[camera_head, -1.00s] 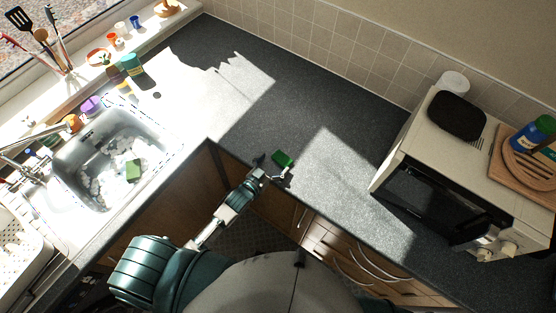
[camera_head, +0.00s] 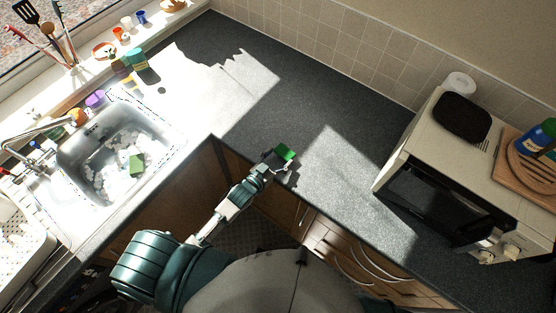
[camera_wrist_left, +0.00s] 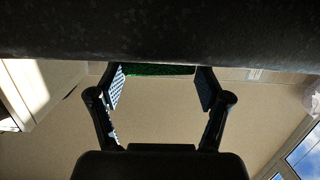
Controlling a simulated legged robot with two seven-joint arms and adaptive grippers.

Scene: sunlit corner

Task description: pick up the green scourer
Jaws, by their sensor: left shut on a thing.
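In the left wrist view, a strip of the green scourer (camera_wrist_left: 160,70) shows between the two finger pads of the left gripper (camera_wrist_left: 160,88). The rest of the scourer is hidden there. I cannot tell whether it still touches the worktop. My right gripper is not in view.
A sink (camera_head: 167,133) with suds and another green block (camera_head: 136,164) is at the left. A cream microwave (camera_head: 408,135) stands at the right, with a wooden board (camera_head: 507,178) on top. The grey worktop (camera_head: 285,100) behind the scourer is clear.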

